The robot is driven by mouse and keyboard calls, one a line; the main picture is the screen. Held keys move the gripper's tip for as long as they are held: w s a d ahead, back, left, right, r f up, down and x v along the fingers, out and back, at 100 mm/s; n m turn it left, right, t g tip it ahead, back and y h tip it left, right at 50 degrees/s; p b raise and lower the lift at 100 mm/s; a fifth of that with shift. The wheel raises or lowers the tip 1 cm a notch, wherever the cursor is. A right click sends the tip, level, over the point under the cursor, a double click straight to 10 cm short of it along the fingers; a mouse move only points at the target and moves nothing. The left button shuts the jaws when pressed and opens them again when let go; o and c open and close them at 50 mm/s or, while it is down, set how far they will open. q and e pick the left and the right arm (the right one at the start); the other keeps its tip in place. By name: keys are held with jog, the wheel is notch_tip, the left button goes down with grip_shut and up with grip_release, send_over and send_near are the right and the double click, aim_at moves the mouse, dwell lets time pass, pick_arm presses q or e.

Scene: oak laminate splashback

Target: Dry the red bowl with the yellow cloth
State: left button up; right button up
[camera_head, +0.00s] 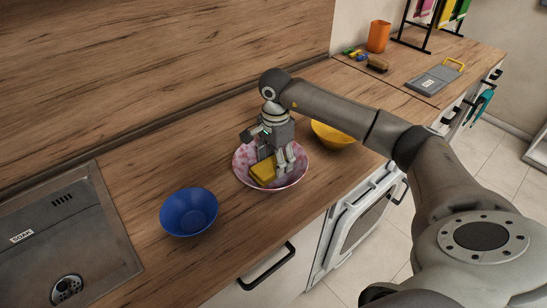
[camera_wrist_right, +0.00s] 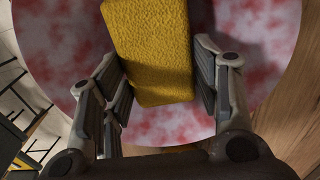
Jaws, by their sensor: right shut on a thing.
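The red bowl (camera_head: 242,160), mottled red-pink and white, stands upright on the wooden counter in the middle of the head view. It also fills much of the right wrist view (camera_wrist_right: 60,45). My right gripper (camera_head: 275,164) reaches down into it from above. It is shut on the yellow cloth (camera_head: 262,173), which looks like a thick, rough-textured block. In the right wrist view the cloth (camera_wrist_right: 155,45) lies between the two fingers, over the inside of the bowl. Whether the cloth touches the bowl is hard to tell. My left gripper is out of view.
A blue bowl (camera_head: 188,212) stands left of the red one, and a yellow bowl (camera_head: 333,135) behind my right arm. A sink (camera_head: 100,255) is at the left. An orange cup (camera_head: 378,37), brush (camera_head: 377,65) and grey board (camera_head: 434,80) are at the far right.

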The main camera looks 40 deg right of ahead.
jog(key=shift+s+f, duration=0.1)
jog(key=shift+s, duration=0.55)
jog(key=shift+w, duration=0.15)
jog(key=shift+w, duration=1)
jog(key=shift+s+r, duration=0.1)
jog(key=shift+r, duration=0.1)
jog(key=shift+s+f+b, duration=0.2)
jog(key=shift+s+b, duration=0.1)
jog(key=shift+s, duration=0.75)
jog(key=shift+w, duration=0.1)
